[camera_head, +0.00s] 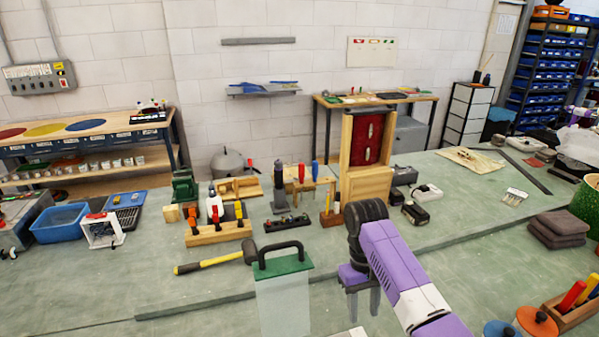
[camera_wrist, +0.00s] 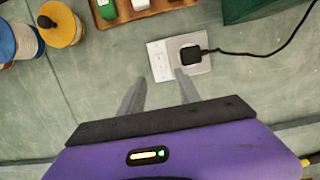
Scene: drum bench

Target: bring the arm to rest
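My purple arm reaches in from the bottom right of the head view. My gripper (camera_head: 363,314) points down above the green bench (camera_head: 190,285), right of a green-topped clear panel with a black handle (camera_head: 283,262). In the wrist view my gripper (camera_wrist: 160,78) shows two grey fingers spread apart with nothing held between them. Beyond the fingertips lies a white plate (camera_wrist: 160,60) with a square black plug (camera_wrist: 192,55) and a black cable on it. I cannot tell the height of the fingers above the bench.
A hammer (camera_head: 215,262) and a wooden block of tools (camera_head: 217,233) lie to the left. A wooden frame with a red panel (camera_head: 366,150) stands behind.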

